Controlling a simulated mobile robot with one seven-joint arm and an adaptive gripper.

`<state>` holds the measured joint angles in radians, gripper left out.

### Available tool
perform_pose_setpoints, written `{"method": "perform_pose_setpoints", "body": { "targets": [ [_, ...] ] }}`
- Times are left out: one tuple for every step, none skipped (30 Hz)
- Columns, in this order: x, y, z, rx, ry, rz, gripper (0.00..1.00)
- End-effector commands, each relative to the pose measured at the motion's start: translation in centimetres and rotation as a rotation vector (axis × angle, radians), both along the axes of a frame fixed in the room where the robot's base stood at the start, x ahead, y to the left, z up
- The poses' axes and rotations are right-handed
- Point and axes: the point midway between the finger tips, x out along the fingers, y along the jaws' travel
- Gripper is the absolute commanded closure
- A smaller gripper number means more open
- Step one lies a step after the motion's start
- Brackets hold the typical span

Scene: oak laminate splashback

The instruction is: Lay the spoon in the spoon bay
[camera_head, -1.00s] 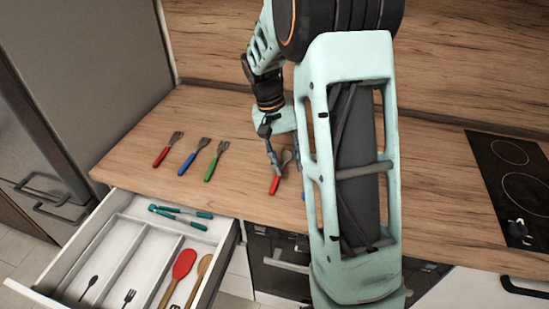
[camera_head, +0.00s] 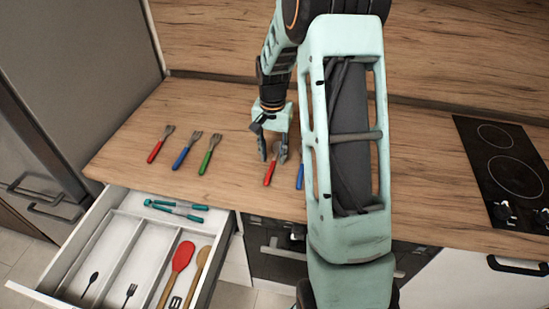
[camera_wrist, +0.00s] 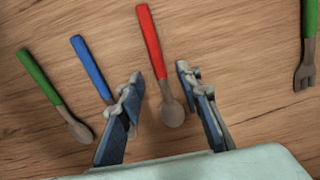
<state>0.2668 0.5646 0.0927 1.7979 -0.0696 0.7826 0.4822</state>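The red-handled spoon (camera_head: 269,174) lies on the wooden counter with its handle toward the front; in the wrist view its bowl (camera_wrist: 172,113) is between my fingertips. My gripper (camera_head: 272,155) points down over the bowl end. It is open, with a gap on both sides of the spoon in the wrist view (camera_wrist: 160,90); I cannot tell its exact height. A blue-handled spoon (camera_wrist: 90,68) and a green-handled spoon (camera_wrist: 40,80) lie beside it. The open drawer has a bay with a spoon mark (camera_head: 91,279) at the left, holding no cutlery.
A fork-marked bay (camera_head: 130,292) is next to it, then a bay with a red utensil (camera_head: 182,257) and a wooden spoon (camera_head: 200,265). Teal tongs (camera_head: 176,209) lie in the back bay. Red, blue and green forks (camera_head: 209,154) lie left. A hob (camera_head: 505,165) is right.

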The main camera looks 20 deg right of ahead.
Motion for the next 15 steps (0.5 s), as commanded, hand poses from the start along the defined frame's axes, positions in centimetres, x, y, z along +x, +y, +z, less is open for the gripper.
{"method": "perform_pose_setpoints", "body": {
  "targets": [
    [-0.1,0.0,-0.7,0.001,0.003,0.0,0.68],
    [-0.1,0.0,-1.0,0.001,0.003,0.0,0.68],
    [0.0,0.0,-1.5,0.0,0.002,0.0,0.68],
    [0.0,0.0,-1.7,0.0,0.002,0.0,0.68],
    [0.0,0.0,-1.9,0.0,0.001,0.0,0.68],
    [0.0,0.0,-2.0,0.001,0.001,0.001,0.68],
    [0.0,0.0,-2.1,0.0,0.0,0.001,0.68],
    [0.0,0.0,-2.1,0.0,0.0,0.001,0.68],
    [0.0,0.0,-2.1,-0.001,-0.001,0.001,0.68],
    [0.0,0.0,-2.1,-0.001,-0.001,0.001,0.68],
    [0.0,0.0,-2.1,-0.001,-0.001,0.001,0.68],
    [0.0,0.0,-2.1,-0.001,-0.001,0.001,0.68],
    [0.0,0.0,-2.1,-0.001,-0.001,0.001,0.7],
    [0.0,0.0,-2.1,-0.001,-0.001,0.001,0.74],
    [0.0,0.0,-2.1,-0.001,-0.001,0.001,0.78]
  ]
}}
